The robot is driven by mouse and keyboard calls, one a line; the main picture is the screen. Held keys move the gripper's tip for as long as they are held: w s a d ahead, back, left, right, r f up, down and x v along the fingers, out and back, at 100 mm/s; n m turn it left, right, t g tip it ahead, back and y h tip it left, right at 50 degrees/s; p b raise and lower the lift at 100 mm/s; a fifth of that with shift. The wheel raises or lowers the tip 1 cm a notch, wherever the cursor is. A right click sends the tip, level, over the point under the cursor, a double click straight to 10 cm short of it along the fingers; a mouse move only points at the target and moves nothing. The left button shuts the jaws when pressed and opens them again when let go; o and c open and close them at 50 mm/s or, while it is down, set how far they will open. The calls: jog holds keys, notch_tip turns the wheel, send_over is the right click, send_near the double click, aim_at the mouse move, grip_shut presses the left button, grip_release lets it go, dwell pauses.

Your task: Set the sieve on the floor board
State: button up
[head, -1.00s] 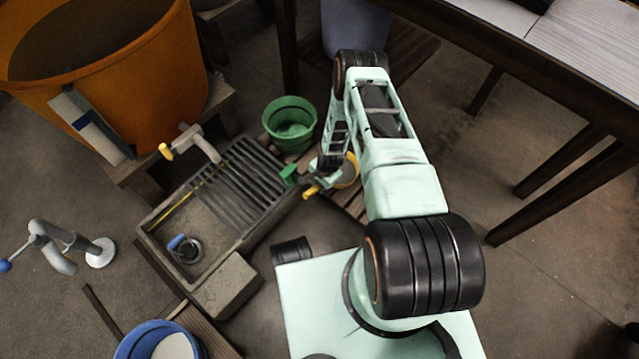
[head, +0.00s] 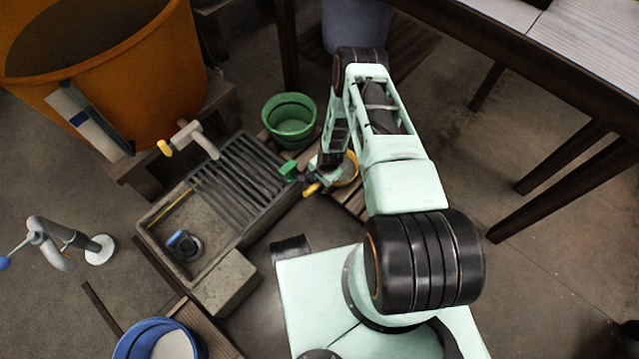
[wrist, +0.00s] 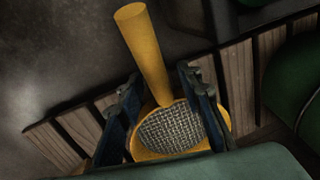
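The sieve (wrist: 172,130) is yellow with a round grey mesh and a thick handle. In the wrist view it lies low in the middle, with its handle pointing up and slightly left. My gripper (wrist: 155,82) has one dark finger on each side of the sieve's neck. The fingers stand apart, with a visible gap on the right of the handle. In the head view the sieve (head: 349,169) is partly hidden by my gripper (head: 318,176). The slatted wooden floor board (wrist: 232,78) shows beneath and behind the sieve; I cannot tell if they touch.
A green bucket (head: 289,123) stands close by, up and left of my gripper. A stone trough with a grate (head: 235,182) lies to the left. Dark table legs (head: 565,165) stand to the right. A large orange tub (head: 150,90) is at upper left.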

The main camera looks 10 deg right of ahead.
notch_tip(320, 180, up, 12)
jog(key=s+d+p, duration=0.1)
jog(key=s+p, duration=0.1)
jog(key=p, duration=0.2)
jog(key=shift+f, duration=0.2)
